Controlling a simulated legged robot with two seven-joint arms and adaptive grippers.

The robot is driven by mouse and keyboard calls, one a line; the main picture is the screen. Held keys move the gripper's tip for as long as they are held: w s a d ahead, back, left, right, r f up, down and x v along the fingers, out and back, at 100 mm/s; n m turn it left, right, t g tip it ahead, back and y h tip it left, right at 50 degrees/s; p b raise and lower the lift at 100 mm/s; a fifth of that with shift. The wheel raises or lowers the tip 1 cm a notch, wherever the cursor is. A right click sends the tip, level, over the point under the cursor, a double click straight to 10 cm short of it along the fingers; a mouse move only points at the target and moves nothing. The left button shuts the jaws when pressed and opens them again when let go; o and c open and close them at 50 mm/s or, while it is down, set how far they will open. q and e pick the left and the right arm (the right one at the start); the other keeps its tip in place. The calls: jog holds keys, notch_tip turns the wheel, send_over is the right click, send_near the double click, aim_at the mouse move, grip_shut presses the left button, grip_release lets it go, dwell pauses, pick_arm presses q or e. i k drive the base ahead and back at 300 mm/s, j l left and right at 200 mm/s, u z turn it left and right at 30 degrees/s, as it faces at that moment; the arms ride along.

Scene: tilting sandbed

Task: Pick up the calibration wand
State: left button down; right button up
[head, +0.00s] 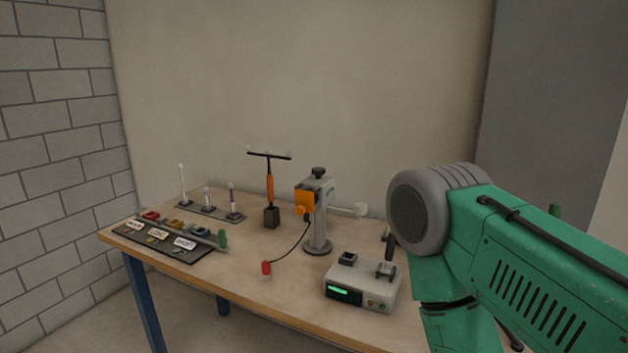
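The calibration wand (270,189) looks to be the T-shaped tool with an orange grip, a black crossbar and small pale balls along the bar. It stands upright in a dark block holder (271,217) towards the back of the wooden table (283,292). Its lower end is hidden inside the holder. A green and grey arm of mine fills the right side of the head view, well apart from the wand. I see no fingers of its gripper. My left gripper is not in the picture.
An orange and grey device on a post (318,222) stands just right of the wand, with a black cable to a red-topped piece (266,270). A grey control box (363,284) sits at front right. Small posts (208,209) and a labelled dark tray (170,252) lie left.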

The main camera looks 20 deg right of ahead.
aim_at(289, 153)
jog(key=i+j+z, duration=0.9)
jog(key=j, duration=0.3)
